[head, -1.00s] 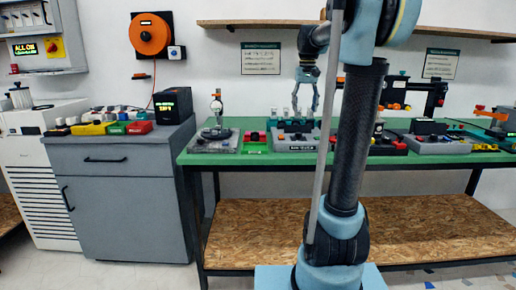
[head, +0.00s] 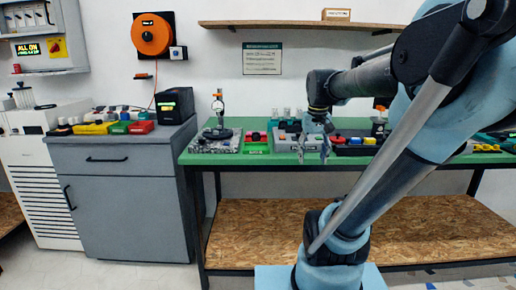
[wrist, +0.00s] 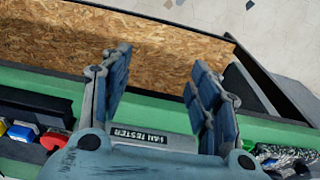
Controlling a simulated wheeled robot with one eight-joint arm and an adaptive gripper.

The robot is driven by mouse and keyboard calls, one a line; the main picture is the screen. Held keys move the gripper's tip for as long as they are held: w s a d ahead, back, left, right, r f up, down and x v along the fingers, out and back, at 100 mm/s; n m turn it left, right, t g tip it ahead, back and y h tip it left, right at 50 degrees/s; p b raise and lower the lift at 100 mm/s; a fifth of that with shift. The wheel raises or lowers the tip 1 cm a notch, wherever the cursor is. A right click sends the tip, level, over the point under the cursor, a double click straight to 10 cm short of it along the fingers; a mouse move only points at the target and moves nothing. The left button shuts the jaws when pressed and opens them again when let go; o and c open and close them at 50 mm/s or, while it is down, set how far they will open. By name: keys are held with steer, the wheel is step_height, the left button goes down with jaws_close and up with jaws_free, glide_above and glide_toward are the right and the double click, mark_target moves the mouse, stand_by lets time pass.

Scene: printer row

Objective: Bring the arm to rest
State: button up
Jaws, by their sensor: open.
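My gripper (head: 313,152) hangs with its fingers down in front of the grey device on the green bench (head: 240,160). In the wrist view my gripper (wrist: 158,88) has its two blue-grey fingers well apart, with nothing between them. Behind the gap a grey part labelled FAN TESTER (wrist: 140,134) shows. My arm bends forward from its base at lower right and hides part of the bench's right side.
A grey cabinet (head: 122,205) stands at left. A lower chipboard shelf (head: 260,230) is bare.

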steer(key=s+f, duration=1.2)
steer(key=f, duration=0.3)
steer(key=shift+f+t, duration=0.15)
steer(key=shift+t, duration=0.25)
steer(key=c, duration=0.5)
steer(key=shift+d, duration=0.2)
steer(key=shift+c, duration=0.2)
